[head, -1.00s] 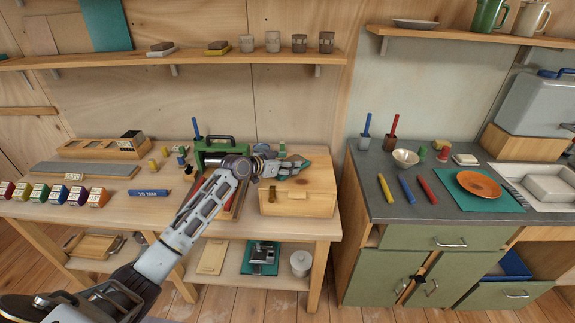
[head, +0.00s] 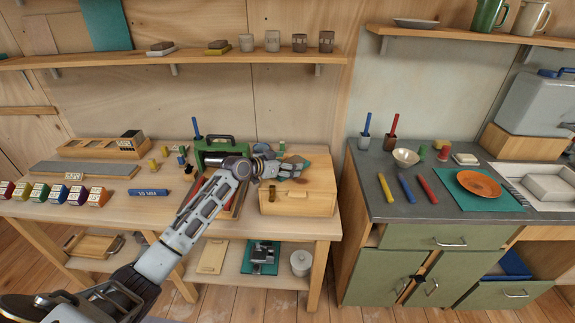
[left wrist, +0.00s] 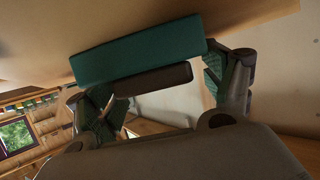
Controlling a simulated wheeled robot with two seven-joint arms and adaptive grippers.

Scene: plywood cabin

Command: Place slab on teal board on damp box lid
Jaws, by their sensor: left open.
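The damp box (head: 298,202) is a pale wooden box with a flat lid at the right end of the workbench. My left gripper (head: 292,168) is over its lid. In the left wrist view, the teal board (left wrist: 140,48) lies against a pale wooden surface, apparently the lid. The dark brown slab (left wrist: 150,80) lies along the board on the side nearer my gripper. My left gripper (left wrist: 160,98) is open, with one finger beyond each end of the slab. Contact between fingers and slab cannot be told. In the head view my gripper partly hides the board and slab.
A green toolbox-like case (head: 218,150) and a red-edged tray stand just left of the box, close under my left forearm. A shelf (head: 200,56) with cups runs above. A gap separates the bench from the grey counter (head: 440,208) on the right.

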